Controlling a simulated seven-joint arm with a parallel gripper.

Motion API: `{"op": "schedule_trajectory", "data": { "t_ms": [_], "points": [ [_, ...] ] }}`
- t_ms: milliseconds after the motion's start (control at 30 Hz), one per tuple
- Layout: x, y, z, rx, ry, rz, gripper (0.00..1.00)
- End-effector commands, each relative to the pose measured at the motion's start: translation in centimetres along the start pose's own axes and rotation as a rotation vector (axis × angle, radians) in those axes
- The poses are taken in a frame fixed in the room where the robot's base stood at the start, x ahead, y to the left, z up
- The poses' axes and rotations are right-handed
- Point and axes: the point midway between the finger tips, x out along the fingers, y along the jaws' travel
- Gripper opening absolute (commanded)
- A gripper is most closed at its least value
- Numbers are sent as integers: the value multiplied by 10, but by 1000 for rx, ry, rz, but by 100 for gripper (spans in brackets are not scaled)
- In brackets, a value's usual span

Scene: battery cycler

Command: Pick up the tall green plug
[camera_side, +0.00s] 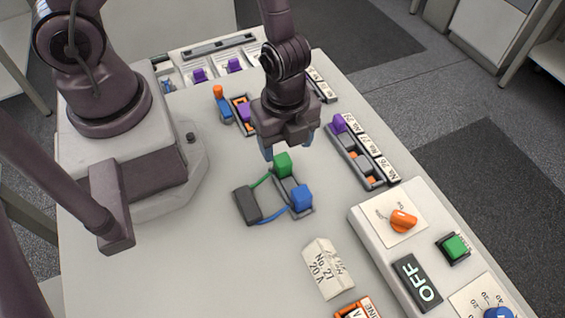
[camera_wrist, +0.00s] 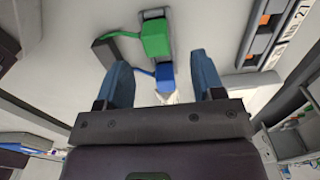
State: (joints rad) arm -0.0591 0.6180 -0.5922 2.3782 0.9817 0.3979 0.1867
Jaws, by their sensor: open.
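The green plug (camera_side: 282,164) stands at the upper end of a small grey socket strip (camera_side: 288,187) on the table. A green cable runs from it to a dark grey block (camera_side: 247,205). In the wrist view the green plug (camera_wrist: 156,38) is beyond the fingertips, near the top. A blue plug (camera_side: 301,197) sits at the other end of the same strip, with a blue cable to the block; it also shows in the wrist view (camera_wrist: 165,77). My gripper (camera_side: 287,146) is above and behind the green plug, its blue fingers (camera_wrist: 160,72) apart with nothing between them.
A rack (camera_side: 360,162) with a purple plug and numbered labels stands to the right. A control box (camera_side: 376,239) with an orange knob, a green button and an OFF display fills the lower right. The table left of the block is clear.

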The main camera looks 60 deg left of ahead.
Motion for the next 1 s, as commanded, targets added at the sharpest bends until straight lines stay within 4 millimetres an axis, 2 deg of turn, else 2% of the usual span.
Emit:
{"op": "schedule_trajectory", "data": {
  "t_ms": [267,600,1000],
  "points": [
    [18,2,0,2,-2,2,62],
    [56,5,1,0,-2,1,62],
    [63,4,1,-2,-1,0,62]
  ]
}}
